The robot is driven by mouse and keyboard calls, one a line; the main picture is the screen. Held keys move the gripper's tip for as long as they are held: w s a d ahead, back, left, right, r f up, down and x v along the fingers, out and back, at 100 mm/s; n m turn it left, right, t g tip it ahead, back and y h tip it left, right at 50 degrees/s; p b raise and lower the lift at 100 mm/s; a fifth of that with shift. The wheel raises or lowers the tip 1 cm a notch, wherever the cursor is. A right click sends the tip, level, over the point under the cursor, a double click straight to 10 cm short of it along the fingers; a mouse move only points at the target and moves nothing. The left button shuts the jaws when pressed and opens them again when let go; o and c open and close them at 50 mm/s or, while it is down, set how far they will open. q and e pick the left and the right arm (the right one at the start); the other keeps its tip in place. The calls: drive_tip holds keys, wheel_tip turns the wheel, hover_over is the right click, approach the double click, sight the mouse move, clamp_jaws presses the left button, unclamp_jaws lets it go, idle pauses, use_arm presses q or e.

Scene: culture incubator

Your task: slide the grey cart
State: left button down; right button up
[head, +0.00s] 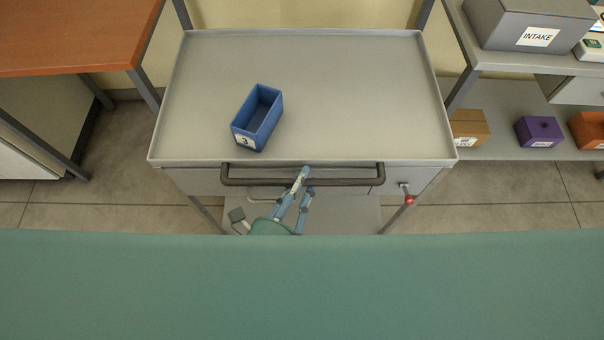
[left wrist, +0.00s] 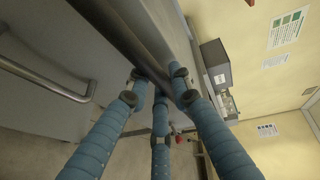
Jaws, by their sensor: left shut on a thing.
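The grey cart (head: 350,95) stands in front of me, with a raised rim around its top. A dark push handle (head: 345,181) runs along its near side, and a drawer front shows below it. My left gripper (head: 304,178) is at the middle of this handle, its blue fingers shut on the bar. In the left wrist view the blue fingers (left wrist: 163,88) close around the dark handle (left wrist: 135,45). A small lever with a red knob (head: 409,199) is at the cart's near right corner. My right gripper is not in view.
An open blue bin (head: 247,137) labelled 3 stands on the cart top. An orange-brown table (head: 75,40) is at the left. At the right, shelving holds a grey INTAKE box (head: 530,25), with brown, purple (head: 539,131) and orange boxes below. Tiled floor shows on both sides.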

use_arm(q)
drive_tip(key=c, duration=1.5)
unclamp_jaws()
drive_tip(key=v, duration=0.7)
drive_tip(key=shift+s+r, duration=0.1)
drive_tip(key=shift+s, duration=0.1)
drive_tip(key=s+a+f+n+g+y, duration=0.1)
drive_tip(key=s+a+f+n+g, duration=0.15)
drive_tip(key=f, duration=0.75)
drive_tip(key=s+a+f+n+g+y, duration=0.1)
drive_tip(key=f+n, duration=0.2)
drive_tip(key=f, duration=0.7)
drive_tip(key=s+a+f+n+g+y, duration=0.1)
drive_tip(key=s+f+n+g, duration=0.15)
drive_tip(key=f, duration=0.75)
drive_tip(key=s+a+f+n+g+y, duration=0.1)
drive_tip(key=s+a+f+n+g, duration=0.1)
drive_tip(key=s+a+f, duration=0.3)
drive_tip(key=s+a+f+n+g+y, duration=0.1)
drive_tip(key=s+a+f+n+g, duration=0.2)
drive_tip(key=f, duration=0.6)
drive_tip(key=s+a+f+n+g+y, duration=0.1)
drive_tip(key=s+a+f+n+g, duration=0.1)
drive_tip(key=s+a+f+n, duration=0.4)
drive_tip(key=shift+s+a+f+g, duration=0.2)
drive_tip(key=shift+s+a, duration=0.2)
drive_tip(key=shift+a, duration=0.2)
drive_tip(key=shift+s+a+f+g, duration=0.2)
drive_tip(key=shift+s+a, duration=0.15)
drive_tip(key=shift+a, duration=0.25)
